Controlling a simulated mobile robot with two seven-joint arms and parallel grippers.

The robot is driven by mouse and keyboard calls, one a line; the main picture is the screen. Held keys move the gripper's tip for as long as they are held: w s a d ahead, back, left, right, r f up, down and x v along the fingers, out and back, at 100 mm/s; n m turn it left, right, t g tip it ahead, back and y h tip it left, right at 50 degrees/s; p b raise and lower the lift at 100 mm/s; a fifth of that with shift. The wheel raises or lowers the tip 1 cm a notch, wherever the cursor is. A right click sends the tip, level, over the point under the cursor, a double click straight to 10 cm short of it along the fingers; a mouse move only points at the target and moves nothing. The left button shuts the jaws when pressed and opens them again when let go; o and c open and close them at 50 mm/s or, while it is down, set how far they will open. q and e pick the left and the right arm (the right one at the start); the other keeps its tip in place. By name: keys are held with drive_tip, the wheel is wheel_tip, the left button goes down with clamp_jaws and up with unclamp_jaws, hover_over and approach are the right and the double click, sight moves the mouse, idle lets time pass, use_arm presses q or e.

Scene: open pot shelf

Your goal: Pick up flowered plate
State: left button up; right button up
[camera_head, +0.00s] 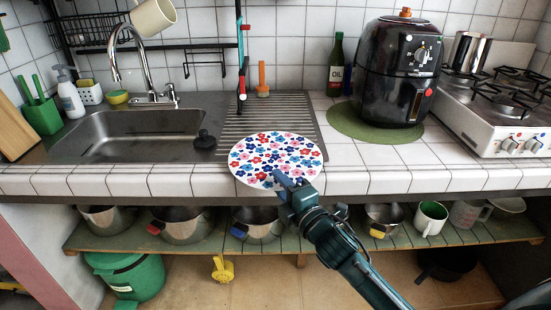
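The flowered plate (262,152) is round and white with red, blue and pink flowers. It is at the front of the counter, partly over the right end of the metal drainboard, and its near part covers the tiled front edge. Whether it rests flat or is slightly raised is unclear. My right gripper (284,180) comes from the lower right, with its fingertips at the plate's near right rim. One finger overlaps the rim; the finger gap and any part under the plate are hidden, so I cannot tell whether it grips. My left gripper is out of view.
A sink (130,135) with a faucet (145,65) lies left of the plate. A black air fryer (395,75) on a green mat (345,122), an oil bottle (336,65) and a stove (490,125) stand right. Pots fill the shelf (345,238) below. Tiles right of the plate are clear.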

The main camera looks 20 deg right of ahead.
clamp_jaws()
idle(0.3)
